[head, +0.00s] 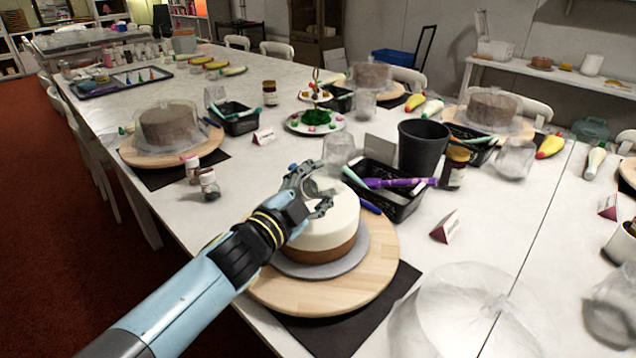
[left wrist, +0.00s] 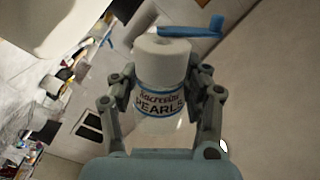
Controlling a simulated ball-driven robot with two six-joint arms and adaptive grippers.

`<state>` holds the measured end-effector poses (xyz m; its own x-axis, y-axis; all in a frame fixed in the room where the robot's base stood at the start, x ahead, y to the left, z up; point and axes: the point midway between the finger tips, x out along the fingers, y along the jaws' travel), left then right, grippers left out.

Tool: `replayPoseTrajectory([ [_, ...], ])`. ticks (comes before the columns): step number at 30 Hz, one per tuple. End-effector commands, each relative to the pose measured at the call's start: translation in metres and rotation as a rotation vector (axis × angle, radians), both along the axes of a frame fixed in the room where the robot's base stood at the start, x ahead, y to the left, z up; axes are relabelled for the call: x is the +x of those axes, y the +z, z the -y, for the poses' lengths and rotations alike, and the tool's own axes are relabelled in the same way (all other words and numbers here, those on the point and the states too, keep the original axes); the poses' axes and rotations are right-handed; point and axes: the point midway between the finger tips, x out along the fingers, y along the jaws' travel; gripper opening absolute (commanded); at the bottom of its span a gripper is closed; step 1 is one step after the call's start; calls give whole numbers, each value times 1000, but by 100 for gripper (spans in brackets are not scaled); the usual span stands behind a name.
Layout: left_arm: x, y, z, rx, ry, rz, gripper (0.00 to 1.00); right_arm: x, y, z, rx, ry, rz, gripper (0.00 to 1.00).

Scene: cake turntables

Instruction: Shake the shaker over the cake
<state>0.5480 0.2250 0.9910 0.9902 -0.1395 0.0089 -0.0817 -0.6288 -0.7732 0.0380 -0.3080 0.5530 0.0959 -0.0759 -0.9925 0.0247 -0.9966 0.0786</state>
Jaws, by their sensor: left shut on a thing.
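My left gripper (head: 312,190) is above the cake (head: 322,228) in the head view. It is shut on a shaker (left wrist: 160,75), which shows clearly in the left wrist view. The shaker has a white top, a blue flip lid standing open at one side, and a label reading "PEARLS". The fingers clasp it from both sides. The cake has a white upper part and a brown lower part and sits on a grey disc on a round wooden turntable (head: 372,278). The gripper hides part of the cake's top. My right gripper is not in view.
A black tray (head: 398,208) with tools, a black bucket (head: 422,147) and a brown jar (head: 455,168) stand behind the cake. Two small jars (head: 208,184) stand to the left. A clear cover (head: 465,305) lies at the front right. Other covered cakes stand farther off.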

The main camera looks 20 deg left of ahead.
Motion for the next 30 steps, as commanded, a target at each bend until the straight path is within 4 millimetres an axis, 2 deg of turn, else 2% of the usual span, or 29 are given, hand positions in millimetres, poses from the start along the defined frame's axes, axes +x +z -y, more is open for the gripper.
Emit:
replayPoseTrajectory([
  [5, -1, 8, 6, -3, 0, 1, 7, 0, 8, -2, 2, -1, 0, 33],
  [9, 0, -2, -1, 1, -1, 1, 7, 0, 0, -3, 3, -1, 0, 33],
  [14, 0, 1, 0, -16, 0, -1, 7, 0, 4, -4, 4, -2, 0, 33],
  [21, -5, -10, 26, 196, 0, 28, 7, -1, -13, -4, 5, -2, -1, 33],
  [30, 1, -7, 34, 210, 0, 31, 7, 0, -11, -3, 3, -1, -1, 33],
])
